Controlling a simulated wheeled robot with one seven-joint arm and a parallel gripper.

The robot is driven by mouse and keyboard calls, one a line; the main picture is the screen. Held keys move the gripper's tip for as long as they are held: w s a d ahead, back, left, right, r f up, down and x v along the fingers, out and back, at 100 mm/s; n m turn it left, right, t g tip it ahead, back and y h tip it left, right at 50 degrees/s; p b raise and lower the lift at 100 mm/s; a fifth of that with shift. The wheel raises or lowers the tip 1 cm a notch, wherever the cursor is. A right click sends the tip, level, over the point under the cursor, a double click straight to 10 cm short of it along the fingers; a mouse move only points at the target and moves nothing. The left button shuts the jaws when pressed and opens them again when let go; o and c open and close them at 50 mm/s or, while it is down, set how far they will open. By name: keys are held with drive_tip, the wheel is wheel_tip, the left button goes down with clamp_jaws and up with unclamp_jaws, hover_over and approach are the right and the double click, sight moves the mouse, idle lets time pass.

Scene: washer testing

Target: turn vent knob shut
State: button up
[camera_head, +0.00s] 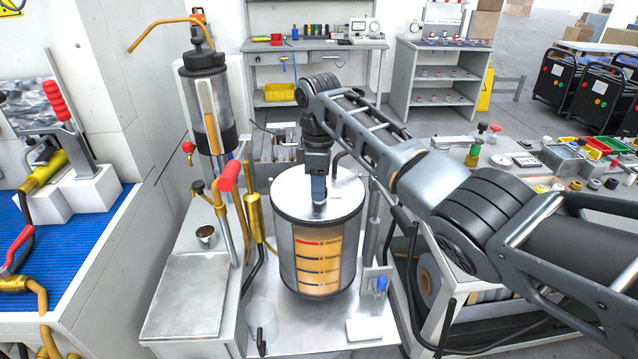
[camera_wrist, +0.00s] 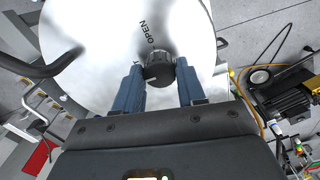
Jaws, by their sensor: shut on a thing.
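The vent knob (camera_wrist: 158,68) is a dark ribbed knob on the round white-metal lid (camera_wrist: 95,45) in the wrist view. The word OPEN is printed on the lid beside it. My gripper (camera_wrist: 160,80) has its two blue fingers on either side of the knob and is shut on it. In the head view my gripper (camera_head: 318,190) points straight down onto the lid (camera_head: 345,200) of a cylindrical vessel (camera_head: 318,260) with an amber, marked window. The knob is hidden there behind the fingers.
A glass cylinder with a black cap (camera_head: 205,85) stands left of the vessel. A red-handled lever (camera_head: 228,178) rises close to the vessel's left. A small metal cup (camera_head: 206,236) and a flat plate (camera_head: 185,295) are at front left. A side bench (camera_head: 540,190) with small parts is at right.

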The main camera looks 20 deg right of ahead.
drive_tip(key=o, duration=1.1)
drive_tip(key=shift+c, duration=0.2)
drive_tip(key=shift+r+b, duration=0.55)
drive_tip(key=shift+r, duration=3.4)
drive_tip(key=shift+a+f, duration=0.1)
drive_tip(key=shift+a, duration=0.05)
